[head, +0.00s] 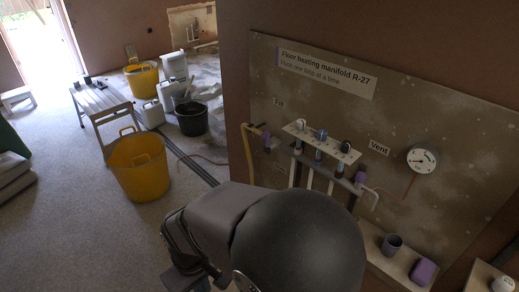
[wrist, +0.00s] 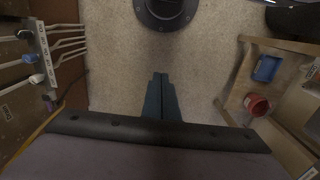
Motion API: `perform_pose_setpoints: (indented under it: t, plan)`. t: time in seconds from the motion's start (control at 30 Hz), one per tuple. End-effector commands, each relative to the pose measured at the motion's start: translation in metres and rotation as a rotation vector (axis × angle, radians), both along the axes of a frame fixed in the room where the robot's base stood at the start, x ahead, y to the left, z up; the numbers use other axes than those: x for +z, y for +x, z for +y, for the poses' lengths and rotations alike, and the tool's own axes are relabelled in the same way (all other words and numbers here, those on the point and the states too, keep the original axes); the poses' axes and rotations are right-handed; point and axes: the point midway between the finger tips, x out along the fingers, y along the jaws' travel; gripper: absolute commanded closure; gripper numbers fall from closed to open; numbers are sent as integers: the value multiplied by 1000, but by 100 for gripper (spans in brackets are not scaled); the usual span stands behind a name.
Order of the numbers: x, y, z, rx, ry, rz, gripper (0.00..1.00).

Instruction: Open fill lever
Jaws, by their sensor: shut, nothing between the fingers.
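The fill lever looks like the small purple handle (head: 267,141) below the "Fill" label, at the left end of the manifold (head: 318,155) in the head view. A yellow hose (head: 249,158) hangs beside it. In the wrist view, the manifold (wrist: 48,62) is at the left edge, with a purple part (wrist: 48,104) at its near end. My gripper (wrist: 161,76) is shut and empty, pointing at the bare floor, well to the right of the manifold and apart from it. In the head view, my dark arm hides the lower manifold, and the fingers cannot be made out.
A gauge (head: 422,160) and a "Vent" label (head: 379,148) are right of the manifold. A shelf (head: 372,243) below holds a grey cup (head: 392,244) and a purple block (head: 423,271). A yellow bucket (head: 138,166) stands on the floor at left. Floor below the fingers is clear.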

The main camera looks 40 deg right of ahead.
Motion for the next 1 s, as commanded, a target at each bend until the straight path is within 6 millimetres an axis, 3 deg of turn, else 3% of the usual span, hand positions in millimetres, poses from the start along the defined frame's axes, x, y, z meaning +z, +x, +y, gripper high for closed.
perform_pose_setpoints:
  t: [0.33,0.43,0.53,0.63,0.77,0.9,1.0]
  plan:
    - [-81,-39,-16,-87,13,247,100]
    - [-107,-34,-20,-125,26,310,100]
    - [-134,-15,-18,-204,64,339,100]
    - [-168,25,-16,-318,112,296,100]
    - [-208,106,-26,-483,155,119,100]
    - [-232,194,-55,-626,156,-121,100]
    - [-235,255,-88,-720,126,-314,100]
